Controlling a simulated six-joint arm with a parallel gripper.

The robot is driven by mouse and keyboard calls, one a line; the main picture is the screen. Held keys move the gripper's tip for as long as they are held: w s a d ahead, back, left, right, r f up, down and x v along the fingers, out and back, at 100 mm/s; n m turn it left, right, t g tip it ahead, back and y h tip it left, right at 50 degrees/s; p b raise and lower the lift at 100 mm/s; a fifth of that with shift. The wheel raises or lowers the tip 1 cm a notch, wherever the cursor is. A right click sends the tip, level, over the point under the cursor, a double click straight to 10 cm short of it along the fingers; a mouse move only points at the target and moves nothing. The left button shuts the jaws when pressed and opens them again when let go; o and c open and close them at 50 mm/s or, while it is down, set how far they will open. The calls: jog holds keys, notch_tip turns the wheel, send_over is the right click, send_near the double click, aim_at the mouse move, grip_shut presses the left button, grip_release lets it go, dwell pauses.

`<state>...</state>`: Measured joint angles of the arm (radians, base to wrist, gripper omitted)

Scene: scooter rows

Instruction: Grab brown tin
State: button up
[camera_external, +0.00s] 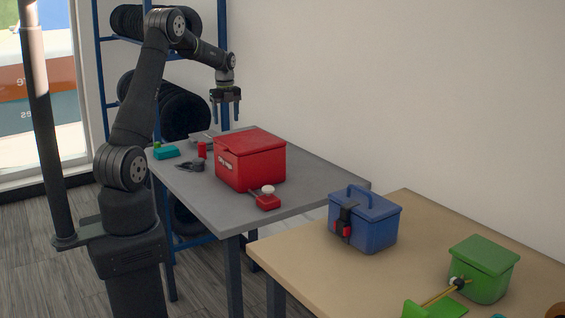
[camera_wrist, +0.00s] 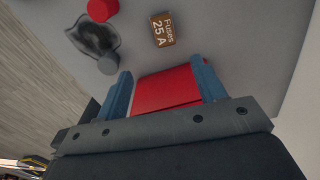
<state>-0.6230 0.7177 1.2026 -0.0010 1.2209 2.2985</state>
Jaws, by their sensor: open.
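A small brown tin (camera_wrist: 162,30) with white lettering "Fuses 25A" lies on the grey table in the wrist view, beyond my fingertips. I cannot make it out in the external view. My gripper (camera_external: 225,106) is open and empty, pointing down, high above the back part of the grey table. In the wrist view my two blue fingers (camera_wrist: 163,74) are spread apart, with the red box (camera_wrist: 165,92) showing between and below them. The tin is apart from both fingers.
The large red box (camera_external: 250,160) stands on the grey table (camera_external: 215,203). A red cylinder (camera_external: 202,149), a dark flat item (camera_external: 190,166) and a teal item (camera_external: 166,152) lie to its left. A blue box (camera_external: 370,224) and green box (camera_external: 483,270) stand on the wooden table.

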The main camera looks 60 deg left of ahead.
notch_tip(320, 180, down, 9)
jog(key=shift+f, duration=0.15)
jog(key=shift+w+f, duration=0.2)
jog(key=shift+f, duration=1.2)
jog(key=shift+w+f, duration=0.15)
jog(key=shift+f, duration=1.2)
jog(key=c, duration=1.1)
